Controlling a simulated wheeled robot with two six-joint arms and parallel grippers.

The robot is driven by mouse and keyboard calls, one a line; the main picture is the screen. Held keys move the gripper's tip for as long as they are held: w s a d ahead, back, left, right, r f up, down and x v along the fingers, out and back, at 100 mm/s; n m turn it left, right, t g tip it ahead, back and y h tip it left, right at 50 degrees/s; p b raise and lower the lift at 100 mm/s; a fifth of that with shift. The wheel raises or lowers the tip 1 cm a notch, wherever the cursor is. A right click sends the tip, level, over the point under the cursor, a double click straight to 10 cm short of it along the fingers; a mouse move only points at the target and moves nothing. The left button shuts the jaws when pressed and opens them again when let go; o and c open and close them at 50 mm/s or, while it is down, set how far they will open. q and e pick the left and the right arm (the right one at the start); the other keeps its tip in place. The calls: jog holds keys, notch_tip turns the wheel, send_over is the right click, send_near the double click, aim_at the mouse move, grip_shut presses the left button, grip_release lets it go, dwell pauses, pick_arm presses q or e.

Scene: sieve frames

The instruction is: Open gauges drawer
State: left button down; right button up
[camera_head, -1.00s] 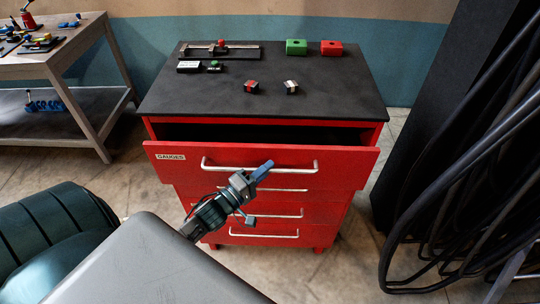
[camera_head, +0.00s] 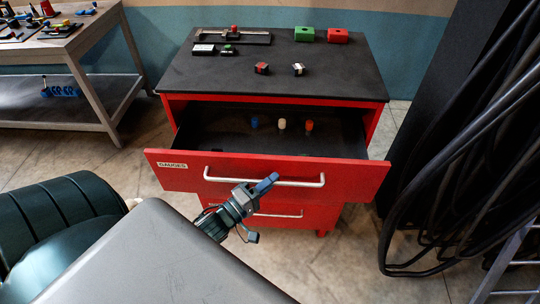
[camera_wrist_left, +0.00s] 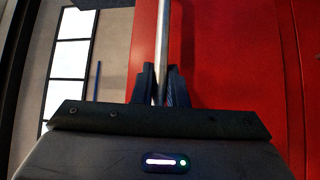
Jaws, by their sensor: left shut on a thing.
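The gauges drawer (camera_head: 345,179) is the red top drawer of the cabinet, with a "GAUGES" label at its left. It stands well out, and its dark inside shows a blue, a white and an orange small piece at the back. My left gripper (camera_head: 266,186) is at the middle of its silver bar handle (camera_head: 310,183). In the left wrist view the two fingers (camera_wrist_left: 160,85) are shut around the handle bar (camera_wrist_left: 162,40), with the red drawer front (camera_wrist_left: 225,60) at the right. My right gripper is in neither view.
The cabinet's black top (camera_head: 340,75) carries a caliper-like tool (camera_head: 235,36), a green block (camera_head: 304,34), a red block (camera_head: 338,36) and small cubes. A workbench (camera_head: 85,45) stands at left. Black hoses (camera_head: 470,140) hang at right. Bare floor lies around the cabinet.

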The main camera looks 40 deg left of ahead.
pick_arm(q)
jog(key=c, duration=1.6)
grip_release()
jog(key=shift+o, duration=0.7)
jog(key=shift+s+a+f, duration=0.15)
jog(key=shift+s+f, duration=0.05)
jog(key=shift+s, duration=0.2)
jog(key=b+v, duration=0.2)
jog(key=v, duration=0.8)
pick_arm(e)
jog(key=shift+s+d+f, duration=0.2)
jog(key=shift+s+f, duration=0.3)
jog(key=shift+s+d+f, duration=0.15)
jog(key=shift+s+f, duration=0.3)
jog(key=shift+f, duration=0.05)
pick_arm(q)
jog(key=shift+r, duration=0.1)
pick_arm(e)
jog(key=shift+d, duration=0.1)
